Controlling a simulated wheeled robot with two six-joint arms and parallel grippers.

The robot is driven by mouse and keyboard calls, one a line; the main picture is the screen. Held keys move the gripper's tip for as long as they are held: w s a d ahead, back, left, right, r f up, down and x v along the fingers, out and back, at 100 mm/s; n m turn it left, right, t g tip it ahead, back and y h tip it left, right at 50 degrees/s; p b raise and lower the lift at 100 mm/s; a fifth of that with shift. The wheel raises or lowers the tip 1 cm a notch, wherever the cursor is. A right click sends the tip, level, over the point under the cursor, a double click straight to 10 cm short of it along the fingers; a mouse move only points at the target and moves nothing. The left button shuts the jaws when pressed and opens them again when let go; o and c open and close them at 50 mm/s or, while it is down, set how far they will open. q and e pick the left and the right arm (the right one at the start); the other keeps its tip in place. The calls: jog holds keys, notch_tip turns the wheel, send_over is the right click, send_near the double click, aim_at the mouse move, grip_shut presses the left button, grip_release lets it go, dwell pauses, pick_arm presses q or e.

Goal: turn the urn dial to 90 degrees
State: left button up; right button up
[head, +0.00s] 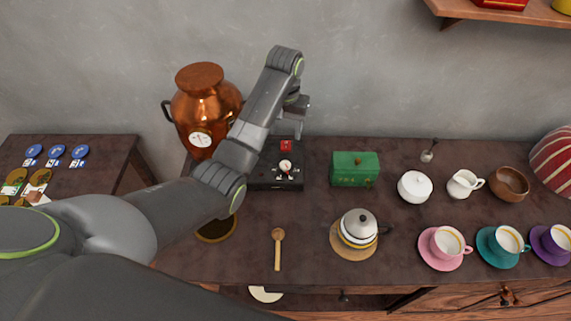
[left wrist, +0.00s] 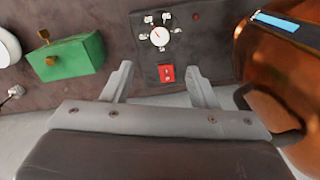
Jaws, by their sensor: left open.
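The urn dial (head: 285,166) is a white round knob on a black control box (head: 262,178). Small white labels ring it in the left wrist view (left wrist: 159,37). A red switch (head: 286,146) sits on the same box behind the dial. The copper urn (head: 205,105), with a round white gauge, stands left of the box. My left gripper (left wrist: 159,70) is open and empty above the back of the box. In the left wrist view its fingers lie either side of the red switch, apart from the dial. My right gripper is not in view.
A green tin (head: 355,170) stands right of the box. A teapot (head: 358,228) on a round mat and a wooden spoon (head: 277,248) lie nearer the front. Cups, a white pot (head: 414,187) and a wooden bowl (head: 509,183) fill the right. The wall is close behind.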

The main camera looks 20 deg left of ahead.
pick_arm(q)
notch_tip(320, 180, down, 3)
send_over(285, 164)
notch_tip(285, 164, down, 7)
jog(key=shift+s+r, duration=0.1)
jog(key=shift+r, duration=0.1)
notch_tip(285, 164, down, 4)
jog(key=shift+r, duration=0.1)
jog(key=shift+f, duration=0.6)
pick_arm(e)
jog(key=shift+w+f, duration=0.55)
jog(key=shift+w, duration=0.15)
